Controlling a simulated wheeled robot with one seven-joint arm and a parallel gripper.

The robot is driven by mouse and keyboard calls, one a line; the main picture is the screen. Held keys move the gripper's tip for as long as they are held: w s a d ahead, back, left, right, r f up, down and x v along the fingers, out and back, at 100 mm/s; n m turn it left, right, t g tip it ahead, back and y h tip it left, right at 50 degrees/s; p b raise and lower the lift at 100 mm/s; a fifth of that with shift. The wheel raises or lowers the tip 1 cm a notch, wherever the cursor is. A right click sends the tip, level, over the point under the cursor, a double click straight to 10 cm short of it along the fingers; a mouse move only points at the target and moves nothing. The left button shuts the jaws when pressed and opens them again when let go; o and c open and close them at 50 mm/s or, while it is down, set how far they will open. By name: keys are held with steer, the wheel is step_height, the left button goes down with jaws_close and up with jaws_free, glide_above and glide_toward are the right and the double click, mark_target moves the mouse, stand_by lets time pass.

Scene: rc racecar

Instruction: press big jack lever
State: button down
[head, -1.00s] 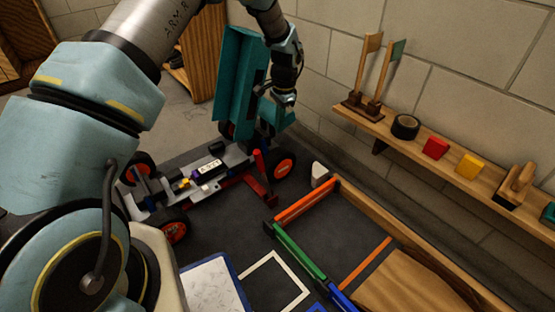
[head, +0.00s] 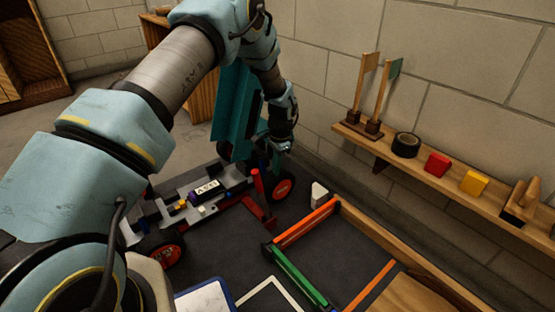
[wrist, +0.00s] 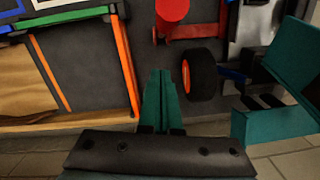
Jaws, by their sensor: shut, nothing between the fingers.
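The big jack lever (head: 257,182) is a red upright post beside the racecar (head: 207,190), rising from a red jack (head: 260,212) on the floor. In the wrist view the lever's round red top (wrist: 172,10) is at the upper edge, beyond the fingertips. My gripper (head: 272,162) is above and behind the lever, near the car's right wheel (head: 281,187). Its teal fingers (wrist: 160,75) are shut together and empty, and in the wrist view they are apart from the lever.
A teal panel (head: 230,115) stands up beside my gripper. A wooden wall shelf (head: 390,155) holds blocks and tape at the right. A white wedge (head: 319,194) and an orange-and-green frame (head: 305,222) lie right of the jack.

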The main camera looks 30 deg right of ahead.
steer(key=shift+a+f+b, duration=0.15)
steer(key=shift+a+b, duration=0.05)
steer(key=shift+a, duration=0.8)
steer(key=shift+a+f+b, duration=0.15)
steer(key=shift+a, duration=0.85)
steer(key=shift+a, duration=0.1)
